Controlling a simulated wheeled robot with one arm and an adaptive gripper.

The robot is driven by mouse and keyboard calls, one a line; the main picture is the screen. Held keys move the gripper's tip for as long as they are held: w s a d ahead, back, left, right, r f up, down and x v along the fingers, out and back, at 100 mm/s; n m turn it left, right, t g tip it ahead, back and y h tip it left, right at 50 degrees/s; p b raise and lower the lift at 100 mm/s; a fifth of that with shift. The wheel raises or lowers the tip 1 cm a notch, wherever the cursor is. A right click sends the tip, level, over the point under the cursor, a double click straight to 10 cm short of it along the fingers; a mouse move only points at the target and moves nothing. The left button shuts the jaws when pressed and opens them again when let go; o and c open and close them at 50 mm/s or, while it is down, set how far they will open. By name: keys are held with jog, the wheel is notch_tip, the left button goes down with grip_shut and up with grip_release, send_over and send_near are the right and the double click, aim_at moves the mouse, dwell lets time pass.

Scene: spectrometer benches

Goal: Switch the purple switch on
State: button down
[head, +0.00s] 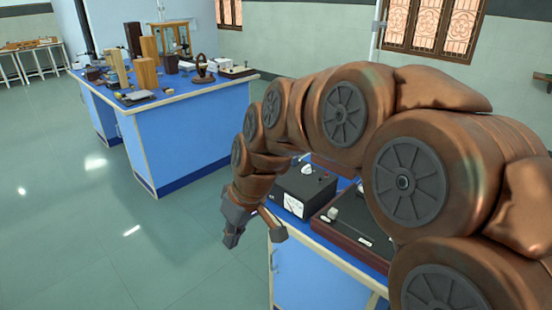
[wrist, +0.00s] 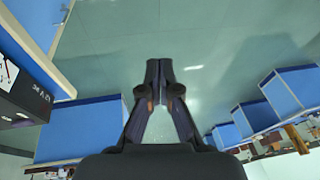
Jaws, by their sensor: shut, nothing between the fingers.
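My gripper (head: 232,239) hangs beside the left edge of the near blue bench (head: 318,270) in the head view. In the wrist view my gripper (wrist: 159,82) points over the open floor, its fingertips together with nothing between them. A black box (head: 306,183) with a white meter face (head: 293,206) stands on the near bench, right of my gripper. My arm hides part of the bench top. A dark box with white lettering also shows at the left of the wrist view (wrist: 25,98).
A wood-framed black panel (head: 350,222) with a pale knob lies beside the meter box. A second blue bench (head: 185,140) holds wooden blocks and instruments at the back left. The green floor (head: 90,230) between and left of the benches is clear.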

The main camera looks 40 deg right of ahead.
jog(key=s+a+f+m+g+h, duration=0.1)
jog(key=s+f+g, duration=0.1)
jog(key=s, duration=0.8)
jog(key=s+a+f+m+g+h, duration=0.1)
jog(key=s+f+g, duration=0.1)
jog(key=s, duration=0.8)
jog(key=shift+s+f+m+h, duration=0.15)
jog(key=shift+f+m+h, duration=0.15)
jog(key=shift+f+h, duration=0.15)
